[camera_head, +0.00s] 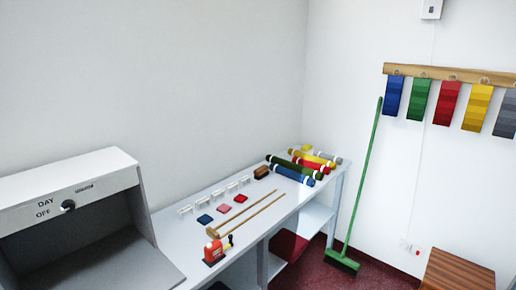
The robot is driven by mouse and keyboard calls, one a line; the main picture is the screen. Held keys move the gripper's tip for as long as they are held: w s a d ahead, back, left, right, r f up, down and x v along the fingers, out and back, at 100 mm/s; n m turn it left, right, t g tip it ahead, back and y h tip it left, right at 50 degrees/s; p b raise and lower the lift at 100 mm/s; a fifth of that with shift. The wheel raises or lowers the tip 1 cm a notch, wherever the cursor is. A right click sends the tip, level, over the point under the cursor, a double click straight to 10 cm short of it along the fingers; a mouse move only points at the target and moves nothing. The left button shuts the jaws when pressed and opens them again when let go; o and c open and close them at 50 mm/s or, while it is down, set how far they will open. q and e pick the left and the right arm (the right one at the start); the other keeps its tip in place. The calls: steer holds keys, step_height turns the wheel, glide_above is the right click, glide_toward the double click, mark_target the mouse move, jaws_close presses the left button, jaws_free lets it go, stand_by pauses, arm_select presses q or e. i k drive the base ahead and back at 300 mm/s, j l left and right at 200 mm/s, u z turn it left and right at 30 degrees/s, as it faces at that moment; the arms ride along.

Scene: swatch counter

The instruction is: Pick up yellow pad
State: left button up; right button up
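I cannot make out a yellow pad on the counter (178,228). Neither of my grippers is in view.
A green broom (362,185) leans on the wall under hanging swatches (447,102).

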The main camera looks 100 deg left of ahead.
mark_target(305, 147)
steer(key=u, duration=3.05)
steer(key=z, duration=2.8)
steer(key=u, duration=2.45)
